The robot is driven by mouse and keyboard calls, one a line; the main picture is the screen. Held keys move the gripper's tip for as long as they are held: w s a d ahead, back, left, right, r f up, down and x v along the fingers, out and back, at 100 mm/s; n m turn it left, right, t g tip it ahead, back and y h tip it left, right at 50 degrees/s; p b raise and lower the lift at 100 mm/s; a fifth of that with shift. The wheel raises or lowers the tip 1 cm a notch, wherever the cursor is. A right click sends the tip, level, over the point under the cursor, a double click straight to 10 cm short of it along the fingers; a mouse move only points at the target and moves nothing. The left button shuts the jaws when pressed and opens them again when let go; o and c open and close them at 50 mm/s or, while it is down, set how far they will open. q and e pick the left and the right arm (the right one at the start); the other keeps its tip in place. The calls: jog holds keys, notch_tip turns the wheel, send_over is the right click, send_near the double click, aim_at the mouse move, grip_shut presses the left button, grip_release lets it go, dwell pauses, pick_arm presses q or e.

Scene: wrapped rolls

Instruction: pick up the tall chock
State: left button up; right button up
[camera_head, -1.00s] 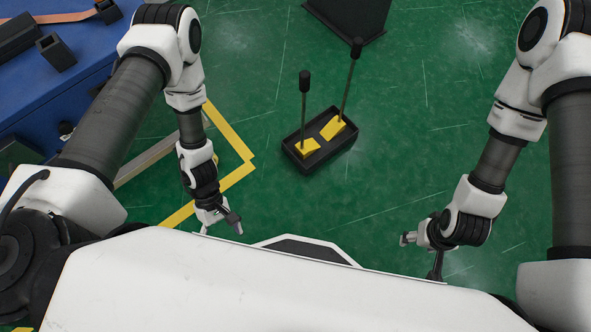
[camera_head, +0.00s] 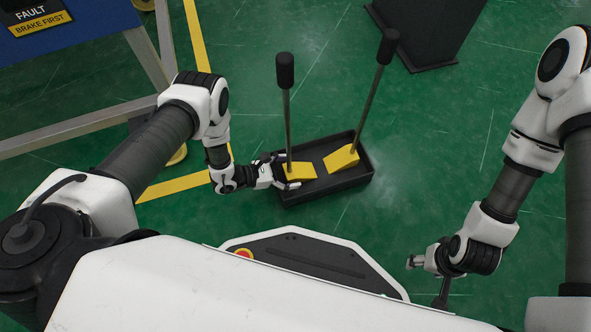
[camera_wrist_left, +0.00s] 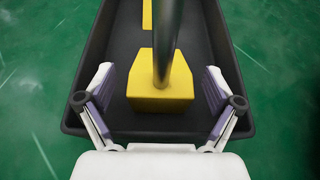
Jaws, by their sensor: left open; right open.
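Two yellow chocks with upright dark rods and black grips stand in a black tray (camera_head: 340,183) on the floor. The left chock (camera_head: 299,171) has a rod that looks shorter in the head view; the right chock (camera_head: 341,158) has a longer-looking, leaning rod. My left gripper (camera_head: 287,172) is open at the left chock, over the tray's left end. In the left wrist view, the left chock (camera_wrist_left: 160,88) and its rod show between the open fingers (camera_wrist_left: 159,88), touching neither; the rod's top is out of view. My right gripper (camera_head: 426,282) is open and empty, away from the tray.
A blue bench (camera_head: 92,22) with a metal frame stands at the upper left, beside a yellow floor line (camera_head: 197,35). A dark stand (camera_head: 425,30) is behind the tray. The green floor right of the tray is clear.

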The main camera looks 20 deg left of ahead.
pick_arm(q)
jog(key=shift+x, duration=0.95)
grip_shut()
